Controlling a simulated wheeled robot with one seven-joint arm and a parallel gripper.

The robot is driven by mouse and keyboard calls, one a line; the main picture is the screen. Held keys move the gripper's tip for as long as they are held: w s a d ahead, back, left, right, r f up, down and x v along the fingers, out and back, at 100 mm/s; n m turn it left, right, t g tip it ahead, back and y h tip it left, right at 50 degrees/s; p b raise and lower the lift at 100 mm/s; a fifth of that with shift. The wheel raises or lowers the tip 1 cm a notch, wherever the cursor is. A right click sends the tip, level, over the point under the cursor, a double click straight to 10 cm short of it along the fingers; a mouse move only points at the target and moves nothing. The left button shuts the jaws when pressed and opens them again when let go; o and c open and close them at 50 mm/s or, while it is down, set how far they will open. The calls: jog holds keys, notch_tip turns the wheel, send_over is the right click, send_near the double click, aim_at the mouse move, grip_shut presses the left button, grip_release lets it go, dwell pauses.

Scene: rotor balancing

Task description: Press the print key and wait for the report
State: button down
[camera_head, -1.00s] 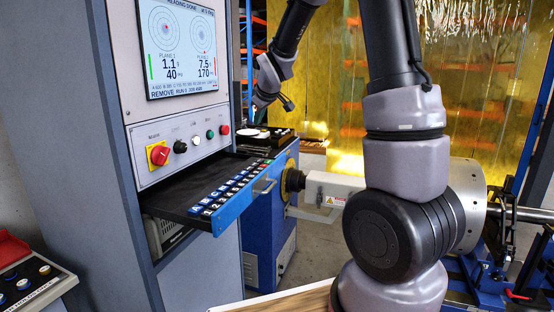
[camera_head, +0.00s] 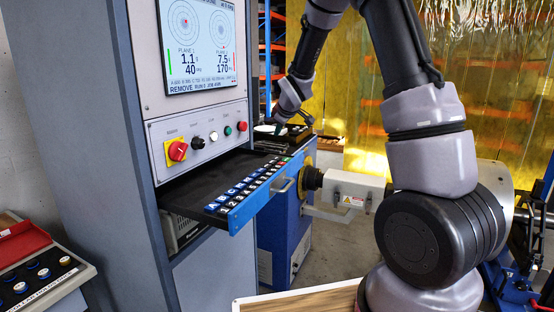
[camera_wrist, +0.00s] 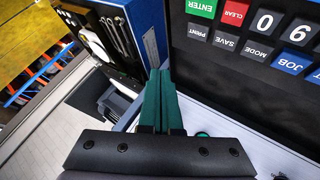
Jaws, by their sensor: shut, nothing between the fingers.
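The PRINT key (camera_wrist: 199,30) is a dark key with white lettering in the wrist view, beside SAVE and below the green ENTER key (camera_wrist: 201,7). It belongs to the keypad on the pulled-out drawer (camera_head: 232,216) of the grey cabinet in the head view. My gripper (camera_wrist: 162,72) is shut and empty, its green fingers beside the keypad's edge, in the picture left of and below the PRINT key. I see no contact with the key. In the head view the gripper is near the drawer's far end, its fingertips hard to make out. The screen (camera_head: 197,45) shows readings for two planes.
A panel with a red-yellow rotary switch (camera_head: 177,151) and several knobs is above the drawer. The blue machine (camera_head: 276,232) with its spindle is behind and right. The drawer handle (camera_head: 283,186) sticks out in front.

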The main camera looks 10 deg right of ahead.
aim_at(278, 158)
jog(key=shift+f, duration=3.4)
jog(key=shift+f, duration=0.4)
